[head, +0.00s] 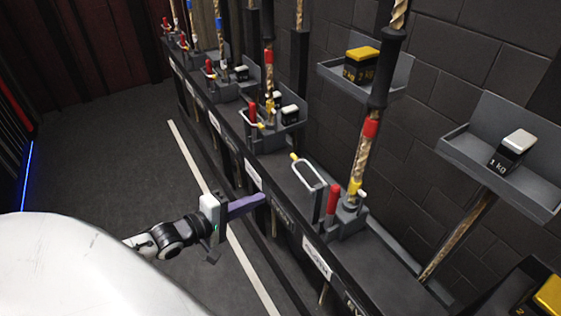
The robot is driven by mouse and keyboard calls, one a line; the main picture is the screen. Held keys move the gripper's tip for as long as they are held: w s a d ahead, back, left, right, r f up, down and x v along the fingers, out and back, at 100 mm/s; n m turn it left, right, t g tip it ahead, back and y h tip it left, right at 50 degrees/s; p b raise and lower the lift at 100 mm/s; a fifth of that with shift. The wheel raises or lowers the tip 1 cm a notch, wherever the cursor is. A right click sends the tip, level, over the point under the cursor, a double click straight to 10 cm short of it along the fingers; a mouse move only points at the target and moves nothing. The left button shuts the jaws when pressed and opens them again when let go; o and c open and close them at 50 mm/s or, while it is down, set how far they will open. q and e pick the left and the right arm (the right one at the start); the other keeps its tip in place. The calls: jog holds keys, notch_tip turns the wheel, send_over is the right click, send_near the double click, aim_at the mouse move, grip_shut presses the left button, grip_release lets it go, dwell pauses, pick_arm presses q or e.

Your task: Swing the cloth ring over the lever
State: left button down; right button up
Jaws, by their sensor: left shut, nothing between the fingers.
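The nearest ring (310,174) is a pale oblong loop with a yellow tip. It tilts to the left, apart from the upright red lever (333,197) to its right. A second pale ring (245,119) is farther along the rail, close to another red lever (252,112). I cannot read for sure which label says cloth. My left gripper (260,199) has purple fingers, which are shut and empty. In the picture it is left of and below the nearest ring, by the rail's front edge. My right gripper is not in view.
The dark rail (295,200) carries several rope locks with labels. A rope (361,158) rises behind the nearest lever. Grey trays with a yellow-topped weight (361,66) and a 1 kg weight (513,150) stand to the right. The floor (100,165) at left is clear.

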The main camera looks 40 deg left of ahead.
pick_arm(q)
jog(key=w+a+r+n+t, duration=0.1)
jog(key=w+a+r+n, duration=0.2)
jog(key=a+r+n, duration=0.1)
notch_tip(320, 180, up, 2)
jog(key=shift+w+a+r+n+t, duration=0.1)
jog(key=shift+w+a+n+t, duration=0.25)
jog(key=shift+a, duration=0.15)
jog(key=w+d, duration=0.5)
jog(key=w, duration=0.3)
jog(key=shift+r, duration=0.3)
jog(key=shift+d+r, duration=0.15)
